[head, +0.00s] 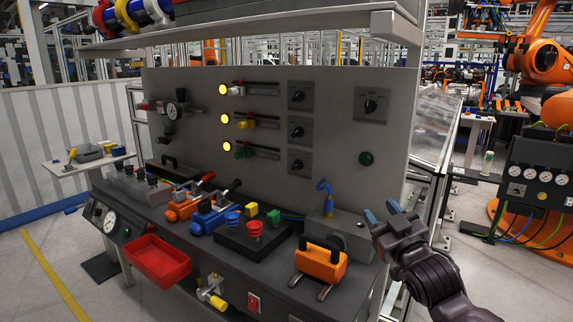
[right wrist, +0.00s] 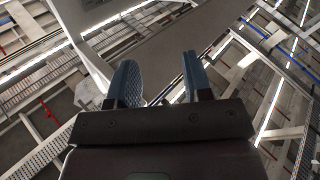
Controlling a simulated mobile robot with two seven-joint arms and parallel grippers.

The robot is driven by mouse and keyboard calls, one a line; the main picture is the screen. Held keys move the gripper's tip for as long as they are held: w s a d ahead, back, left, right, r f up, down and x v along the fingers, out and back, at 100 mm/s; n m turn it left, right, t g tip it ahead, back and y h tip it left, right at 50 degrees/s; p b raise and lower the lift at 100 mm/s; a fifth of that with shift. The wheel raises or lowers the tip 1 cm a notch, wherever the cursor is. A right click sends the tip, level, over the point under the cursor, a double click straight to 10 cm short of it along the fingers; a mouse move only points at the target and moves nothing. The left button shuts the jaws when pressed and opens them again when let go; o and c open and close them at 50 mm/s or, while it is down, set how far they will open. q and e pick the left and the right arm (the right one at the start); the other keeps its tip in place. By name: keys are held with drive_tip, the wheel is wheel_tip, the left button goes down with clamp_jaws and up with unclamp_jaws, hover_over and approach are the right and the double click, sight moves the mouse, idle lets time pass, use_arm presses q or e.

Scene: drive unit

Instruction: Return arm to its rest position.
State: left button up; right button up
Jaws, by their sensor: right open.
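My right gripper (head: 382,213) is at the lower right in the head view, raised beside the right end of the workbench. Its two blue-tipped fingers are apart with nothing between them. In the right wrist view the open fingers (right wrist: 158,85) point up toward the ceiling structure. The dark right arm comes in from the bottom right corner. My left gripper does not show in the head view.
The drive unit's panel (head: 330,110) stands behind the bench, with lit yellow lamps, sliders and knobs. A red tray (head: 157,260) hangs at the front. Floor right of the arm looks clear.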

drive_tip(key=s+d+f+m+g+h, duration=0.2)
drive_tip(key=s+f, duration=0.5)
drive_tip(key=f, duration=0.5)
drive_tip(key=s+d+f+m+g+h, duration=0.25)
drive_tip(key=s+f, duration=0.35)
drive_tip(key=f, duration=0.6)
drive_tip(key=s+d+f+m+g, duration=0.1)
drive_tip(key=s+f+g, duration=0.1)
drive_tip(key=s+f, duration=0.5)
drive_tip(key=s+d+f+g+h, duration=0.1)
drive_tip(key=s+d+f+g, duration=0.1)
drive_tip(key=s+f, duration=0.5)
drive_tip(key=s, duration=0.6)
drive_tip(key=shift+s+d+f+m, duration=0.15)
drive_tip(key=shift+s+f+m, duration=0.05)
drive_tip(key=shift+f+m, duration=0.2)
